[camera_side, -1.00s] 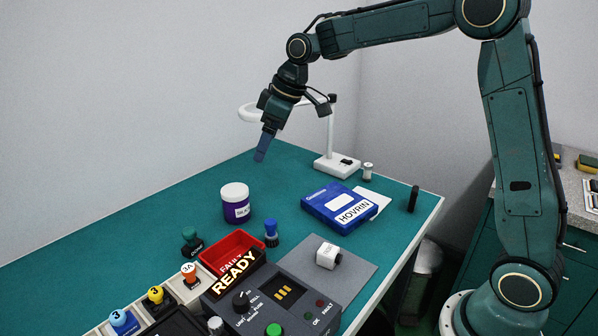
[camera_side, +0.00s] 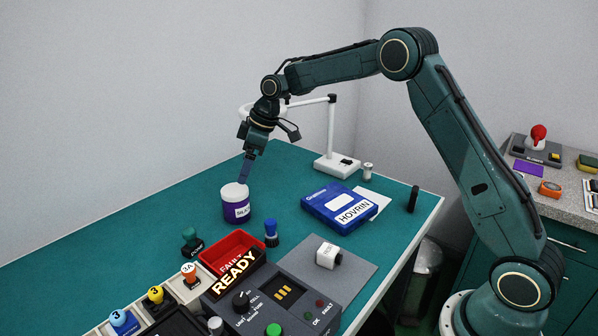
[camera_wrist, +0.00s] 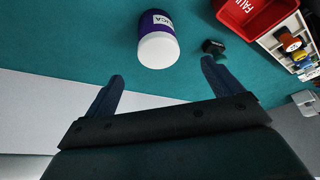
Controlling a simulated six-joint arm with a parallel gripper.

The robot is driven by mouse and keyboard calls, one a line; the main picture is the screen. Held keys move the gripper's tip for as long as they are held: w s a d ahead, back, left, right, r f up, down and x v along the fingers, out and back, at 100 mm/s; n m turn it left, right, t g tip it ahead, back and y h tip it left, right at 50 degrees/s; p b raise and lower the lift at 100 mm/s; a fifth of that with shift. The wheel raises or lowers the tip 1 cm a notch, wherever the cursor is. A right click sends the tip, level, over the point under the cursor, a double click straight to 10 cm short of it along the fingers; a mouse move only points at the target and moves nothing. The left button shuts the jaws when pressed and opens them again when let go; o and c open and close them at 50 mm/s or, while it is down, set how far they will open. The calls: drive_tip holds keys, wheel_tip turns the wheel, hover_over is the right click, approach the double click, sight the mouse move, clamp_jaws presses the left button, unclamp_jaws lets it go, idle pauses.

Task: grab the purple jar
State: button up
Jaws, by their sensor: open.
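The purple jar (camera_side: 236,207) with a white lid stands upright on the green table. In the wrist view the jar (camera_wrist: 157,40) is at the top centre, lid towards me, beyond the fingertips. My gripper (camera_side: 243,180) is just above and behind the jar's lid in the side view, pointing down. In the wrist view my gripper (camera_wrist: 163,75) has its two blue fingers spread wide apart with nothing between them. The jar lies in line with the gap between the fingers. The side view does not clearly show whether a finger touches the lid.
A red bin (camera_side: 228,247), a green-topped stamp-like piece (camera_side: 191,240) and a blue-capped bottle (camera_side: 271,233) stand in front of the jar. A blue HOVRIN box (camera_side: 340,207) lies to the right. A white lamp stand (camera_side: 331,140) is behind. The table left of the jar is clear.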

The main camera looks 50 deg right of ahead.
sight(237, 190)
drive_tip(key=shift+x, duration=3.95)
drive_tip(key=shift+f, duration=0.1)
drive_tip(key=shift+x, duration=2.5)
drive_tip(key=shift+d, duration=0.15)
drive_tip(key=c, duration=1.2)
drive_tip(key=shift+o, duration=0.2)
drive_tip(key=shift+w, duration=0.1)
wheel_tip(237, 190, up, 20)
